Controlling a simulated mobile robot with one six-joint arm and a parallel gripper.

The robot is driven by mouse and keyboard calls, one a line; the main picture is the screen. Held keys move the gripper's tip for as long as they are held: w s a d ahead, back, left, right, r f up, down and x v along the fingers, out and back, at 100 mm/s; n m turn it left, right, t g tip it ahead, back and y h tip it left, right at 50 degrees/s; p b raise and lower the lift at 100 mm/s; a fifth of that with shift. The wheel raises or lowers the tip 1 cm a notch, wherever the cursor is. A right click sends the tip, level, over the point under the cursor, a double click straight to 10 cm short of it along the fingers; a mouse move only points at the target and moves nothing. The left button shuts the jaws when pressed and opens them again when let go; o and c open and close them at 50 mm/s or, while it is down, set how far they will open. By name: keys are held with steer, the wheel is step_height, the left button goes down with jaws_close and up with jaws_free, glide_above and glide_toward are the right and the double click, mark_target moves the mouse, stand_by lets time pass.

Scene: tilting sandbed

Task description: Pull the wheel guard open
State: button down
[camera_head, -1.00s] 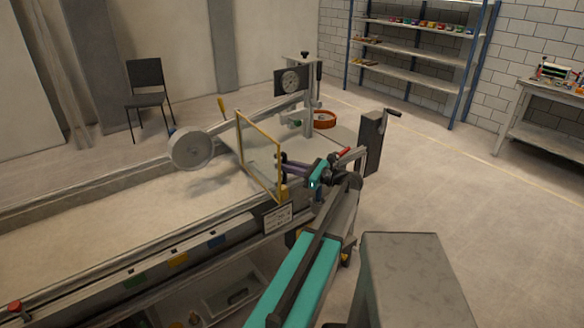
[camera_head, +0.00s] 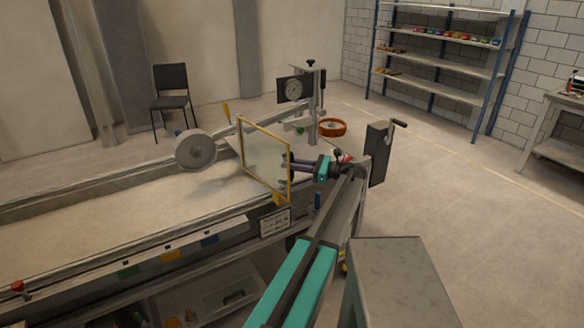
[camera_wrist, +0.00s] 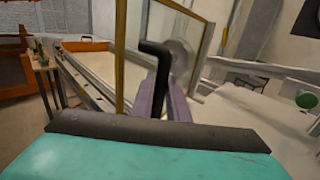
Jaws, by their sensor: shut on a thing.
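The wheel guard (camera_head: 263,158) is a clear panel in a yellow frame, standing upright at the right end of the sandbed (camera_head: 110,212). The grey wheel (camera_head: 195,150) is beyond it to the left. My gripper (camera_head: 290,164) reaches the guard's right side from the right. In the wrist view, its purple fingers (camera_wrist: 163,100) are shut on a black bent handle (camera_wrist: 156,47), in front of the guard's frame (camera_wrist: 121,60). The wheel (camera_wrist: 181,56) shows blurred behind. The handle's lower end is hidden between the fingers.
A post with a round dial (camera_head: 293,90) and an orange ring-shaped dish (camera_head: 332,128) stand behind my gripper. A grey box with a crank (camera_head: 377,153) is to the right. Shelves (camera_head: 440,70) and a chair (camera_head: 171,95) are at the back.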

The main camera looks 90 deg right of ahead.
steer(key=shift+s+d, duration=0.2)
steer(key=shift+d, duration=0.1)
steer(key=c, duration=1.7)
jaws_free()
steer(key=shift+s, duration=0.1)
steer(key=shift+a, duration=0.1)
